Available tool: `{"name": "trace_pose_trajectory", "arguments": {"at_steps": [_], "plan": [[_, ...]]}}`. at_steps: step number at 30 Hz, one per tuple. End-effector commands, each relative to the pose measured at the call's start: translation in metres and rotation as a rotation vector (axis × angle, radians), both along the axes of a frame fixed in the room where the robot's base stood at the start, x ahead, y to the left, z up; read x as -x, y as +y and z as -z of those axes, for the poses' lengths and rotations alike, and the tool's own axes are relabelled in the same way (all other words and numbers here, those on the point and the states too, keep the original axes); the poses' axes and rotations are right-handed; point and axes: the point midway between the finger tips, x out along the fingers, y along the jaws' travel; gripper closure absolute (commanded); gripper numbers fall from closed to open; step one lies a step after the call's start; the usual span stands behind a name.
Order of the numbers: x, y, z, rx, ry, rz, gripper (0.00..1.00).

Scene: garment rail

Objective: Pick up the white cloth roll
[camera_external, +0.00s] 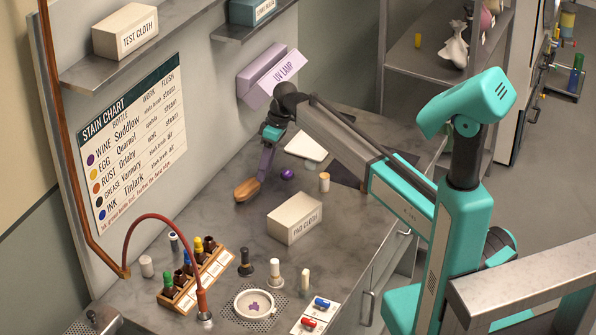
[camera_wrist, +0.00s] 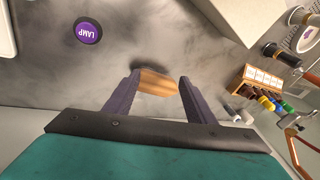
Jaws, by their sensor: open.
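A small white roll-like cylinder (camera_external: 146,266) stands at the left of the bench, left of the bottle rack; I cannot tell for sure that it is the cloth roll. A pale cylinder also shows at the right in the wrist view (camera_wrist: 246,117). My gripper (camera_external: 259,178) is far from it, over the back of the bench, pointing down. In the wrist view my gripper (camera_wrist: 159,80) has its two purple fingers apart. A wooden brush (camera_external: 247,189) lies just beyond the fingertips and shows between them in the wrist view (camera_wrist: 156,84); contact is unclear.
A PAD CLOTH box (camera_external: 294,218) and a cream-topped cylinder (camera_external: 324,182) stand near my arm. The bottle rack (camera_external: 199,281), a red hose (camera_external: 178,222) and a round dish (camera_external: 255,304) crowd the front. Bare bench lies between brush and rack.

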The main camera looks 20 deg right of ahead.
Motion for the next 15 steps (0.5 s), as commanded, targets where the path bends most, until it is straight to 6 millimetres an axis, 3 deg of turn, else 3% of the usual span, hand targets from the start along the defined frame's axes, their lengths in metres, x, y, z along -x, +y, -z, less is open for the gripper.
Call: {"name": "trace_pose_trajectory", "arguments": {"at_steps": [1, 3, 15], "plan": [[0.007, 0.024, 0.011, -0.044, -0.006, -0.061, 0.5], [0.017, 0.055, 0.015, -0.106, -0.017, -0.142, 0.5], [0.094, 0.218, 0.025, -0.485, -0.105, -0.576, 0.5]]}}
